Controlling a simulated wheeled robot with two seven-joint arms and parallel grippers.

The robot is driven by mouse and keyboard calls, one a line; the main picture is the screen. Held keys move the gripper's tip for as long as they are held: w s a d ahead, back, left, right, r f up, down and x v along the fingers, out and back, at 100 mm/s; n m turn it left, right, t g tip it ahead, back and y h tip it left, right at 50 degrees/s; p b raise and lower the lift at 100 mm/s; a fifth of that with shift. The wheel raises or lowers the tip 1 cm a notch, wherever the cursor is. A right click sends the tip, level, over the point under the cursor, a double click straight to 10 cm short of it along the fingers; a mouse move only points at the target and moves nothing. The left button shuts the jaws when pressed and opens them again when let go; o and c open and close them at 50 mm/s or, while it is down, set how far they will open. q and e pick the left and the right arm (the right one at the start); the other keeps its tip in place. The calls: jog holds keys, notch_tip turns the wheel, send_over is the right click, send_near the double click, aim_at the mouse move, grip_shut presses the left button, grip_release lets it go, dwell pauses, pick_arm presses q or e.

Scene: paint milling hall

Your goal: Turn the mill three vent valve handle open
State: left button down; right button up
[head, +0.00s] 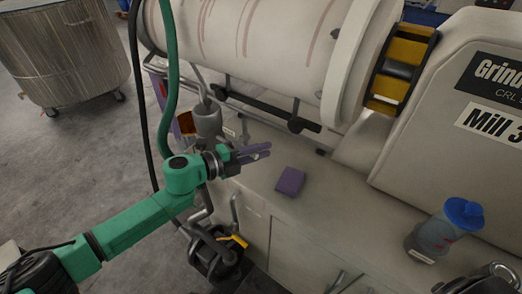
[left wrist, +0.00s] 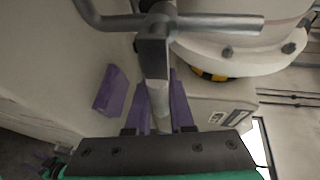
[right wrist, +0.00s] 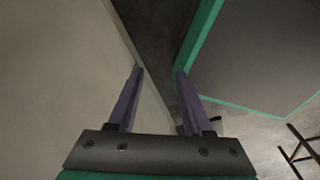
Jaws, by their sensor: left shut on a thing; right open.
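The mill three vent valve handle (left wrist: 154,62) is a grey metal lever in the left wrist view, with a crossbar and bent pipe at its top. My left gripper (left wrist: 160,92) has its purple fingers shut on the lever's lower shaft. In the head view my left gripper (head: 266,150) reaches in from the left above the beige ledge; a short piece of the handle shows small at its fingertips. The mill body carries a "Mill 3" plate (head: 490,122). My right gripper (right wrist: 157,72) is open and empty in the right wrist view, beside a pale panel.
A purple block (head: 290,181) lies on the ledge below my left gripper; it also shows in the left wrist view (left wrist: 111,91). A blue-capped bottle (head: 437,232) stands at the right. The mill drum (head: 255,45) is behind. A steel vat (head: 65,55) stands on the floor far left.

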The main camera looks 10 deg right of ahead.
dwell(0.3)
pick_arm(q)
jog(key=shift+w+a+r+n+t+h, duration=0.7)
jog(key=shift+r+n+t, duration=0.4)
jog(key=shift+n, duration=2.15)
jog(key=shift+w+a+r+n+t+h, duration=0.65)
jog(key=shift+r+n+t, duration=0.4)
jog(key=shift+n, duration=2.25)
jog(key=shift+w+a+r+n+t+h, duration=0.5)
jog(key=shift+w+r+n+t+h, duration=0.55)
jog(key=shift+n, duration=2.2)
jog(key=shift+s+r, duration=0.15)
jog(key=shift+r, duration=0.05)
jog(key=c, duration=0.8)
grip_release()
jog(key=shift+a, duration=0.1)
